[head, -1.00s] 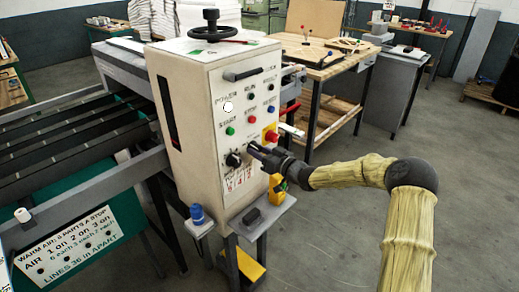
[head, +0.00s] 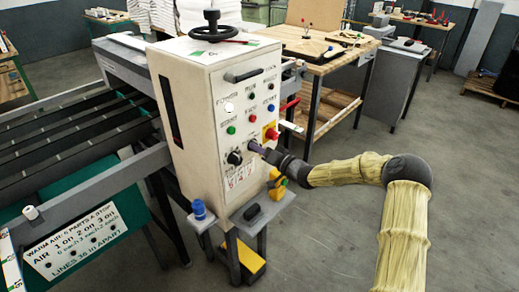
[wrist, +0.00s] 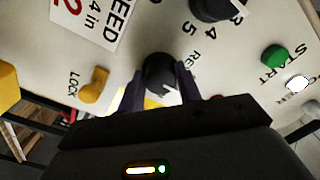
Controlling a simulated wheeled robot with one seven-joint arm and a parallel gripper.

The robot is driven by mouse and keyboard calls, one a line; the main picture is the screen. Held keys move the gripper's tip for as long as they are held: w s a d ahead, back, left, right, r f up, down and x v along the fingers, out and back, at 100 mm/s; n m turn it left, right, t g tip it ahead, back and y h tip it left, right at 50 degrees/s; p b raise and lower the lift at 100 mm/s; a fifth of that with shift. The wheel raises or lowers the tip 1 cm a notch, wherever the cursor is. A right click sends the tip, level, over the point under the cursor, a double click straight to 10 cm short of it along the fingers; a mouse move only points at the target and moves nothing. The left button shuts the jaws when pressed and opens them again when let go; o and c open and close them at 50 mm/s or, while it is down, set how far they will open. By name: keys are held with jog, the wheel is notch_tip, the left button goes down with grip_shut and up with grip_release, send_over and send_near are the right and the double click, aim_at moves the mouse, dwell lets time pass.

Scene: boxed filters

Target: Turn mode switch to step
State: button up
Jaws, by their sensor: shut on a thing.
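The cream control panel (head: 210,200) faces me in the head view. A black rotary switch (wrist: 158,70) with a pale pointer mark sits between my fingers in the wrist view; I take it as the mode switch. Its lettering is mostly hidden, with only "RE" readable beside it. My gripper (wrist: 158,88) is shut on this switch, one finger on each side. In the head view my gripper (head: 256,147) reaches the panel from the right and covers the switch.
A black numbered dial (head: 234,158) is just left of my gripper. The red emergency button (head: 271,134) is just above right. A yellow lock knob (wrist: 93,88) and green start button (wrist: 274,57) flank the switch. Open floor (head: 330,245) lies right of the machine.

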jog(key=o, duration=1)
jog(key=b+v, duration=0.2)
jog(key=v, duration=1.5)
jog(key=shift+d, duration=0.25)
jog(key=shift+s, duration=0.15)
